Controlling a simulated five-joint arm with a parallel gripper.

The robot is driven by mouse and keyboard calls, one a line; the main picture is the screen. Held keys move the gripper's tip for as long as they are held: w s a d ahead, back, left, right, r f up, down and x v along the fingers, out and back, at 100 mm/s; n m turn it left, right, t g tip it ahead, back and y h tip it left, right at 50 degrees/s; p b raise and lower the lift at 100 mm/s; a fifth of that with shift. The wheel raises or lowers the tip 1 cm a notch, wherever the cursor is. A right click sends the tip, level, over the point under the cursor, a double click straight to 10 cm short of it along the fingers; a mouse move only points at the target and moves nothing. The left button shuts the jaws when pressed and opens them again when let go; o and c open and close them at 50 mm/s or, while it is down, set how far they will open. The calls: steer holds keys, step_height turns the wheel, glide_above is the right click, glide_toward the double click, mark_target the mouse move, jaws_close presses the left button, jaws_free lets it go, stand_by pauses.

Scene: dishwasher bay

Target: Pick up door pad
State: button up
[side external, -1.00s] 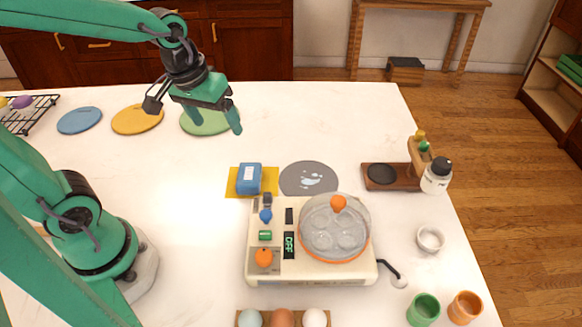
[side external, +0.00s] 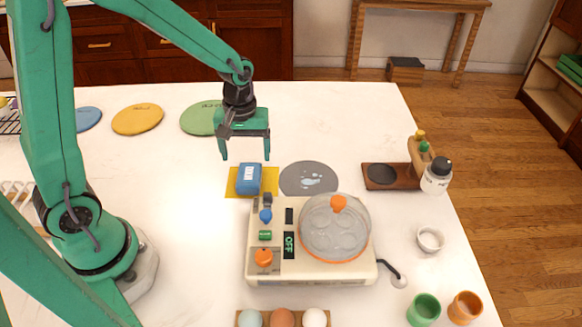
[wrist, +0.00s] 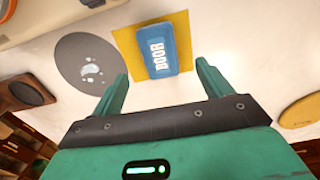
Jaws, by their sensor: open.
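The door pad (side external: 249,179) is a blue block lying on a yellow square mat (side external: 232,186), left of the grey disc. In the wrist view the door pad (wrist: 155,50) shows the word DOOR in white, on the yellow mat (wrist: 122,38). My gripper (side external: 246,157) is open and empty, above and just behind the door pad. In the wrist view my gripper (wrist: 162,80) has its fingers spread, with the door pad beyond the gap between the tips.
A grey disc (side external: 309,178) with a wet patch lies right of the mat. The cream cooker (side external: 270,275) with a clear dome (side external: 335,228) stands in front. Yellow (side external: 137,119) and green (side external: 198,118) discs lie at back left.

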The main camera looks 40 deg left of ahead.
mark_target(249, 173)
steer(key=shift+f, duration=1.3)
steer(key=shift+f, duration=0.1)
steer(key=shift+w+f, duration=0.1)
steer(key=shift+f, duration=2.4)
steer(key=c, duration=1.1)
steer(key=shift+o, duration=0.2)
steer(key=shift+r, duration=0.15)
steer(key=shift+r, duration=0.75)
steer(key=r, duration=0.3)
steer(key=shift+s+d, duration=0.2)
steer(key=shift+d, duration=0.2)
steer(key=s+d+r, duration=0.2)
steer(key=d, duration=0.1)
steer(key=s+d+r, duration=0.1)
steer(key=d+r, duration=0.1)
steer(key=d, duration=0.1)
steer(key=s+d+r, duration=0.2)
steer(key=d, duration=0.1)
steer(key=shift+s+d+r, duration=0.1)
steer(key=shift+s, duration=0.25)
